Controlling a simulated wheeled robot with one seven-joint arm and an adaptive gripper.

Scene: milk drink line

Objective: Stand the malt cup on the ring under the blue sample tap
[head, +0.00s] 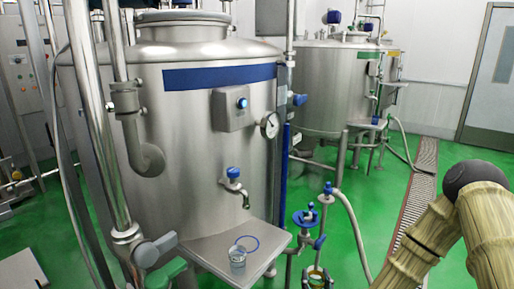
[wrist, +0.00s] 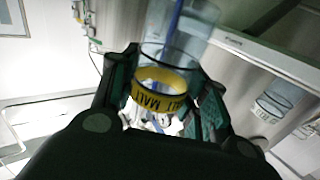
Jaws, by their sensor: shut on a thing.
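The malt cup (wrist: 160,88) is clear with a yellow band lettered MALT. My gripper (wrist: 160,105) is shut on it, with dark green fingers on both sides of the band. The blue ring (head: 256,241) lies on the shelf below the spout.
Another clear cup (head: 237,259) stands on the shelf (head: 205,250) at the ring's near side; it also shows in the wrist view (wrist: 272,105). Green floor lies open further right.

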